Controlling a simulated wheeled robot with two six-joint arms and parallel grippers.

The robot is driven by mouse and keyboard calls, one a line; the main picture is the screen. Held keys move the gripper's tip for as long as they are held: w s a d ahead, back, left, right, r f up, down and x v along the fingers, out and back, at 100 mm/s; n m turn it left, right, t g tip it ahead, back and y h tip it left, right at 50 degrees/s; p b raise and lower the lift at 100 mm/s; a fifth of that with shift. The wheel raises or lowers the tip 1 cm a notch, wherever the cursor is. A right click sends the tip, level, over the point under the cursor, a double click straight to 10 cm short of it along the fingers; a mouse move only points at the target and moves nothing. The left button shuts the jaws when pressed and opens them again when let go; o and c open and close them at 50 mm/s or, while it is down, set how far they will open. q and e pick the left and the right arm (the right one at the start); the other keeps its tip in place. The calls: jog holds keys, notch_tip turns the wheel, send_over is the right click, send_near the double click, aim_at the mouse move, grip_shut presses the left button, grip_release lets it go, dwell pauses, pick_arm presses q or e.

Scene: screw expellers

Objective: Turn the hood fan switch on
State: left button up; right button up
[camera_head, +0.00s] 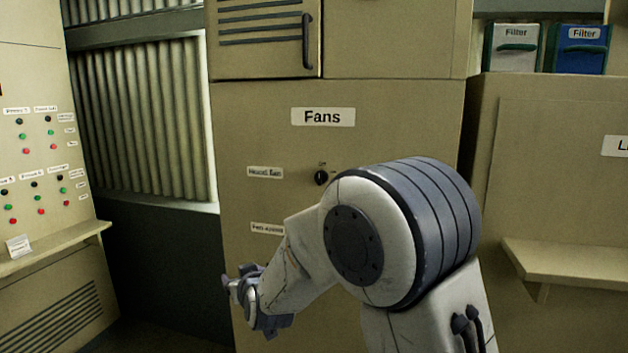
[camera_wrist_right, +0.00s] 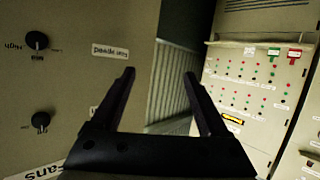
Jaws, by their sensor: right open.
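The hood fan switch (camera_head: 321,177) is a small black rotary knob on the beige Fans cabinet (camera_head: 400,120), right of a small label (camera_head: 265,172) and below the "Fans" sign. Its setting is too small to read. My right gripper (camera_head: 235,288) is lower and left of the knob, apart from it, near the cabinet's left edge. In the right wrist view, turned upside down, the open, empty fingers (camera_wrist_right: 159,76) point past the panel. The knob (camera_wrist_right: 41,121) near the "Fans" sign and a second knob (camera_wrist_right: 37,40) lie left of the fingers. My left gripper is not seen.
My right arm covers the cabinet's lower right part. A control panel (camera_head: 40,140) with coloured buttons and a ledge (camera_head: 60,245) stands at left. Another cabinet (camera_head: 560,180) with a protruding shelf (camera_head: 560,262) is at right. Two filter boxes (camera_head: 515,47) sit above it.

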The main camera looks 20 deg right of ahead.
jog(key=w+d+r+m+t+h+p, duration=0.2)
jog(key=w+d+r+m+t+h, duration=0.25)
jog(key=d, duration=0.55)
jog(key=w+d+r+m+t+h+p, duration=0.1)
jog(key=w+d+r+t+h+p, duration=0.15)
jog(key=d+r+h, duration=0.55)
pick_arm(q)
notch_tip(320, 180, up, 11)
jog(key=p, duration=0.5)
pick_arm(e)
jog(key=w+d+r+y, duration=0.1)
jog(key=w+d+r, duration=0.1)
jog(key=w+d, duration=0.3)
jog(key=w, duration=0.3)
jog(key=shift+w+d+r, duration=0.15)
jog(key=shift+w+d, duration=0.05)
jog(key=shift+w, duration=0.2)
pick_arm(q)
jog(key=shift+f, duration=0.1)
pick_arm(e)
jog(key=shift+n, duration=0.25)
